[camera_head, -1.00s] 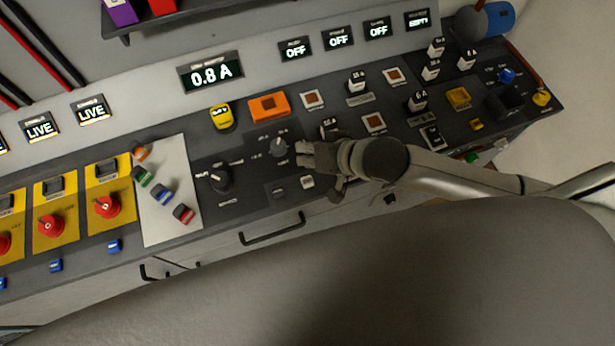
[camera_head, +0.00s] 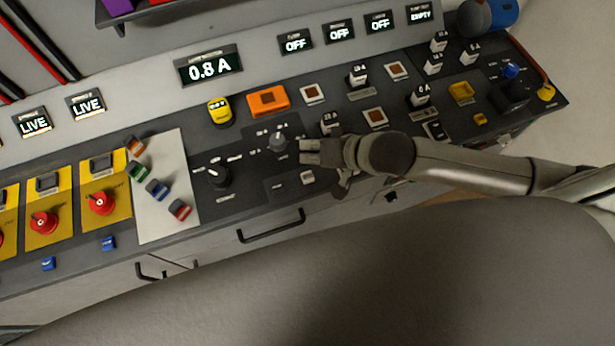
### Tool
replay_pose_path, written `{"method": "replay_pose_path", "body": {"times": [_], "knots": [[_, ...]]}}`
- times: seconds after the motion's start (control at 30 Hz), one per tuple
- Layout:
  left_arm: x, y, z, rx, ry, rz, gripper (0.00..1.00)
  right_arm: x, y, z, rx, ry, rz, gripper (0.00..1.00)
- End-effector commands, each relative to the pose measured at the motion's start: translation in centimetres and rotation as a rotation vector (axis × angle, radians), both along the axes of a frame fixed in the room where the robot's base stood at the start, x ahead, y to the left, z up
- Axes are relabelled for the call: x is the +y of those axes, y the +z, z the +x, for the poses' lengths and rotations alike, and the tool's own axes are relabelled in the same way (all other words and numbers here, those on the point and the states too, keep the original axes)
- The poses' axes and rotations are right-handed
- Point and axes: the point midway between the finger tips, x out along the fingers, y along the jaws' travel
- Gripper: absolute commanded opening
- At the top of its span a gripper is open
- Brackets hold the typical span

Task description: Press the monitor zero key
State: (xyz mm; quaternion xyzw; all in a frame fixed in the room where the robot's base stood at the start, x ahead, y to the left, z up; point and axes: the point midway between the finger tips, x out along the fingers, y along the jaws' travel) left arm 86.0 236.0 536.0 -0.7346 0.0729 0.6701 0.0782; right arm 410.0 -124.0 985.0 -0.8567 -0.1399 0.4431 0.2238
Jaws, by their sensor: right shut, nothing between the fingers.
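The monitor display (camera_head: 209,67) reads 0.8 A on the upright back panel. A small pale square key (camera_head: 307,177) sits near the console's front edge, right of a small dark label; I cannot read whether it is the zero key. A dark rotary knob (camera_head: 279,141) stands just above it. My right gripper (camera_head: 304,152) is shut and empty. Its fingertips appear just above the pale key in the picture, right of the knob, and seem apart from the key. My left gripper is not in view.
A black selector knob (camera_head: 217,175) lies to the left, past it a pale board (camera_head: 170,205) with several coloured clips. An orange block (camera_head: 268,101) and a yellow block (camera_head: 220,111) are behind. Several white-topped switches stand near my right wrist. A drawer handle (camera_head: 271,228) runs below.

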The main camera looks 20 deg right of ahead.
Motion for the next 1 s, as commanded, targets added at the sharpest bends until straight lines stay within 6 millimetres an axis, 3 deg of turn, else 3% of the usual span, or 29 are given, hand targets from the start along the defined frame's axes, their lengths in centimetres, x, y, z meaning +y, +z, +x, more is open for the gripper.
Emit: {"method": "replay_pose_path", "body": {"times": [0.03,0.33,0.6,1.0], "knots": [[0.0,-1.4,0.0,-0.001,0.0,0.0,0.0,0.0,-1.2,0.0,-0.002,0.001,-0.001,0.0],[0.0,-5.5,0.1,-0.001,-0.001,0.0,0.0,0.0,-4.6,0.0,-0.002,0.001,-0.001,0.0],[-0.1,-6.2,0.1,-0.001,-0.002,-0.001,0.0,0.0,-6.6,0.0,0.0,0.001,-0.001,0.0],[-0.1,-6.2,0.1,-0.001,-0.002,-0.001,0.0,0.0,-6.6,0.0,0.0,0.001,-0.001,0.0]]}}
